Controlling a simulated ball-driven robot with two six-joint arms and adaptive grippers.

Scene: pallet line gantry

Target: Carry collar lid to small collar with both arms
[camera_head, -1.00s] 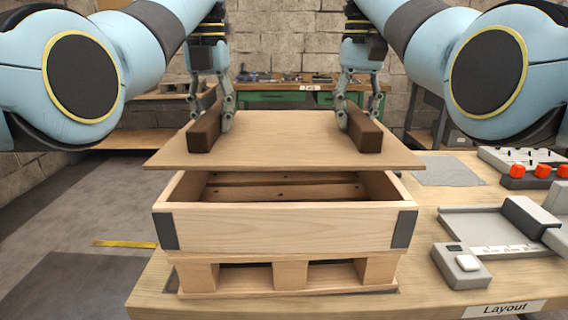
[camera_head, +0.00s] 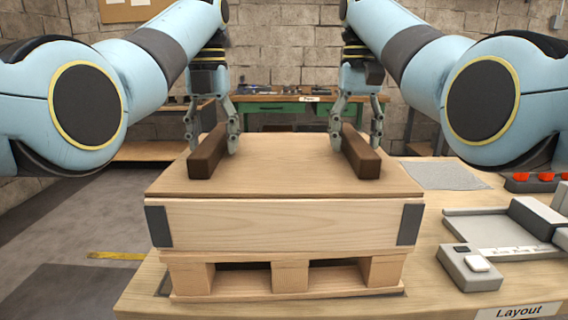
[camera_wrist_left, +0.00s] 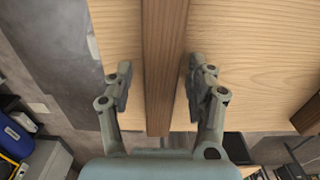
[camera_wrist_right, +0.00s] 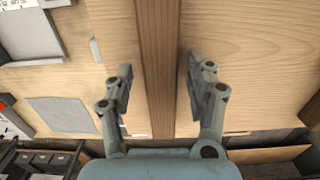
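The collar lid (camera_head: 280,172) is a flat wooden board with two dark brown bars. It lies level on the small collar (camera_head: 285,224), a pale wooden frame with grey corner plates, and covers its opening. My left gripper (camera_head: 212,149) is open around the left bar (camera_head: 208,155). In the left wrist view (camera_wrist_left: 158,72), a gap shows between the left finger and the bar. My right gripper (camera_head: 356,149) is open around the right bar (camera_head: 361,155). In the right wrist view (camera_wrist_right: 159,72), gaps show on both sides of the bar.
The collar stands on a small pallet (camera_head: 290,277) on a wooden table (camera_head: 430,303). To the right are a grey button box (camera_head: 468,266), a grey tray fixture (camera_head: 500,229) and a grey mat (camera_head: 443,176). A green workbench (camera_head: 270,106) stands behind.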

